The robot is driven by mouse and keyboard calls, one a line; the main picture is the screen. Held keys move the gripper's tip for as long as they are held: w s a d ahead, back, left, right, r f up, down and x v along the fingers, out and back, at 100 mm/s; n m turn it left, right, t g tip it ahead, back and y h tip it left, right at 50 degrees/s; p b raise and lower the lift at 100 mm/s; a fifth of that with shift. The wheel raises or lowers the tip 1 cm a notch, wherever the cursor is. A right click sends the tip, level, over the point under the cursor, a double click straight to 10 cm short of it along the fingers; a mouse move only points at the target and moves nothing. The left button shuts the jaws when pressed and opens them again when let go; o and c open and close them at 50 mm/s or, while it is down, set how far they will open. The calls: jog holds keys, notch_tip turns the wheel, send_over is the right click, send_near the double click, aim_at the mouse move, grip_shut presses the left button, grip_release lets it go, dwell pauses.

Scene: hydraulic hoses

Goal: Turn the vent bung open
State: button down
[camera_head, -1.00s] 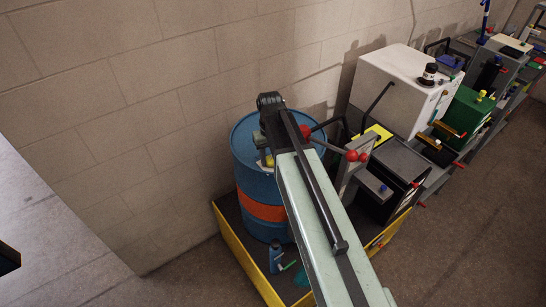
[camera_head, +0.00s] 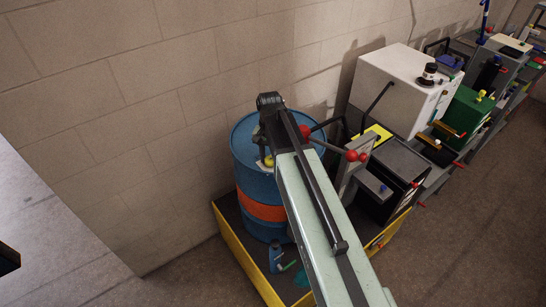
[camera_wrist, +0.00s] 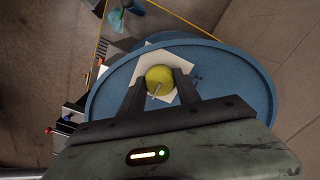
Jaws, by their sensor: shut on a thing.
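The vent bung is a round yellow knob (camera_wrist: 159,78) with a small pale pin, on a white plate (camera_wrist: 142,65) on top of the blue drum. The drum (camera_head: 262,184) has an orange band and stands beside the wall; its top also fills the middle of the wrist view (camera_wrist: 236,75). My gripper (camera_wrist: 159,86) is at the bung, with one dark finger on each side, shut on it. In the head view a bit of the yellow bung (camera_head: 268,161) shows beside my arm, which hides much of the drum top.
The drum stands in a yellow-edged tray (camera_head: 236,252) with a blue bottle (camera_head: 276,256). Red-knobbed handles (camera_head: 357,156) are close to the right of my arm. A white cabinet (camera_head: 398,88) and a green unit (camera_head: 465,115) stand further right. Floor at front right is clear.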

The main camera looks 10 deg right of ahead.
aim_at(270, 158)
jog(key=shift+w, duration=0.15)
jog(key=c, duration=1.2)
grip_release()
jog(key=o, duration=0.3)
jog(key=shift+w+f, duration=0.1)
jog(key=shift+o, duration=0.2)
notch_tip(270, 158, up, 8)
jog(key=p, duration=0.8)
